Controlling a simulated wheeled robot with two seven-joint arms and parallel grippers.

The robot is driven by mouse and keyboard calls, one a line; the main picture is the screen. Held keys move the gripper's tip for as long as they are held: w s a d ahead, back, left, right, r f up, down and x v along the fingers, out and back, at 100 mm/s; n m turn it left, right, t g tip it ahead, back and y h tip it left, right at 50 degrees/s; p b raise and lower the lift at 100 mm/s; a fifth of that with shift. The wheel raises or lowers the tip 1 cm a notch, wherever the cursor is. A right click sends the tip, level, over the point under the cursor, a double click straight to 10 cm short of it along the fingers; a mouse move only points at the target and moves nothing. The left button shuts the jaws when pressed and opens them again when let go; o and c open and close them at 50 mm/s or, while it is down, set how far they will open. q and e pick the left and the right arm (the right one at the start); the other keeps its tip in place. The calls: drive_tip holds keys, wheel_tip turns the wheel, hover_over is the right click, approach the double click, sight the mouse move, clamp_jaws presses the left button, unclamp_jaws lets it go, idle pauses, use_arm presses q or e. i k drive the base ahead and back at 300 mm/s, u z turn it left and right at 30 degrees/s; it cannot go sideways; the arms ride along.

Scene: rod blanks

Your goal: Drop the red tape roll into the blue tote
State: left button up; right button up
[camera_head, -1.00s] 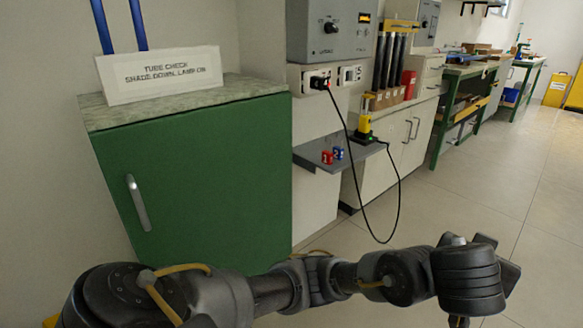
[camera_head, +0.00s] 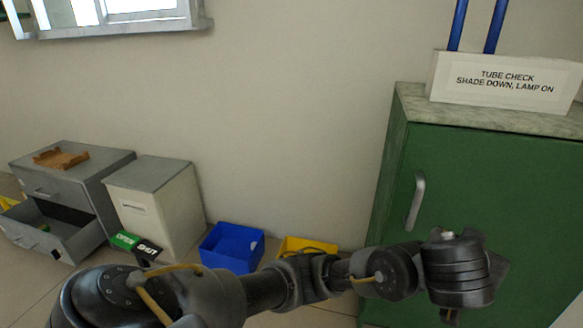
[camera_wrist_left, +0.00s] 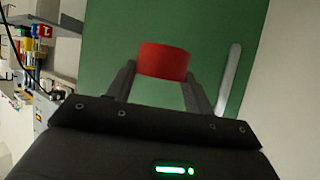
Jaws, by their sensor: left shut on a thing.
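In the left wrist view my left gripper (camera_wrist_left: 160,78) is shut on the red tape roll (camera_wrist_left: 163,60), which sits between the fingertips with the green cabinet behind it. In the head view my left arm crosses the bottom of the picture, and its wrist is in front of the green cabinet. The fingers and the roll are hidden there. The blue tote (camera_head: 226,262) stands on the floor against the wall, beyond the middle of my arm and well to the left of my wrist. My right gripper is not in view.
A yellow tote (camera_head: 303,241) stands right of the blue one, partly behind my arm. A pale cabinet (camera_head: 160,215) and a grey drawer unit (camera_head: 62,180) with an open drawer stand to the left. The green cabinet (camera_head: 480,190) blocks the right side.

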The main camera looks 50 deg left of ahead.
sight(236, 251)
drive_tip(key=u, duration=1.75)
drive_tip(key=i, duration=1.65)
